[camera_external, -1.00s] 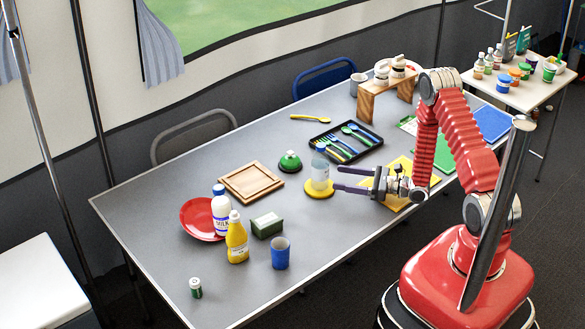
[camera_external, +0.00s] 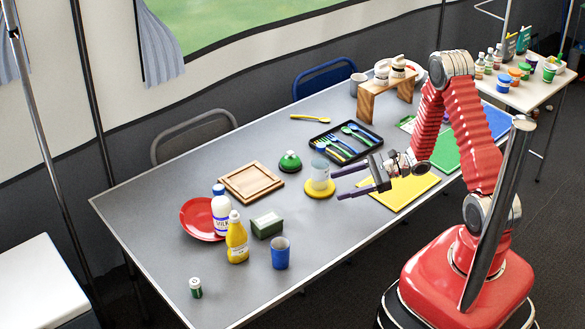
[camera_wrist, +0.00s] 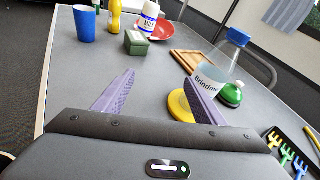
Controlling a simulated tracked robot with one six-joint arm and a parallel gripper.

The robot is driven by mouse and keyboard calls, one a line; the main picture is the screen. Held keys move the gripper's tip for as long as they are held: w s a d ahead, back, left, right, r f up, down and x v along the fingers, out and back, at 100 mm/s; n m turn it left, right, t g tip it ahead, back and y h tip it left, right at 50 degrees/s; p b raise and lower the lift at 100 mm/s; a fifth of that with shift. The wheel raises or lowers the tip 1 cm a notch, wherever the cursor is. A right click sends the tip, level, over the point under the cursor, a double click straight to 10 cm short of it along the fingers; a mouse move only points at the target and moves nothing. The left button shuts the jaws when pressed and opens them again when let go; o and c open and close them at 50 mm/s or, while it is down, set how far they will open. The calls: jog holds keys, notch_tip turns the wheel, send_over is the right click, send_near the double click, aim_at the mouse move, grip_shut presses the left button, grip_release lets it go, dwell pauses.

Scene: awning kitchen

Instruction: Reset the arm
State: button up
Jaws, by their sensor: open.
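My gripper (camera_external: 356,182) is open and empty above the table, to the right of a clear bottle (camera_external: 320,175) that stands on a yellow disc (camera_external: 318,190). In the wrist view its two purple fingers (camera_wrist: 158,92) are spread wide with nothing between them. There the bottle (camera_wrist: 212,72) and the yellow disc (camera_wrist: 181,106) appear beside and behind the right finger, which hides part of them. I cannot tell whether the finger touches the bottle. My red arm rises from its base at the right and bends down over the table.
The grey table (camera_external: 150,215) holds a cutlery tray (camera_external: 345,143), a green bell-like item (camera_external: 290,162), a wooden tray (camera_external: 251,182), a red plate (camera_external: 197,218), a milk bottle (camera_external: 221,214), a mustard bottle (camera_external: 237,243), a blue cup (camera_external: 280,253) and a wooden stand (camera_external: 366,106). A yellow sheet (camera_external: 405,190) lies below my gripper.

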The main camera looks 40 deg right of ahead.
jog(key=s+a+r+n+g+h, duration=0.2)
jog(key=s+a+r+n+g, duration=0.15)
jog(key=s+r+n, duration=0.4)
jog(key=s+a+r+n+g+h, duration=0.1)
jog(key=s+a+r+n+g, duration=0.25)
jog(key=s+r+n, duration=0.35)
jog(key=s+d+r+n+t+h, duration=0.4)
jog(key=s+d+r+n+h, duration=0.4)
jog(key=r, duration=0.4)
jog(key=shift+s+d+r+t+h, duration=0.35)
jog(key=shift+d+h, duration=0.35)
jog(key=shift+d, duration=0.5)
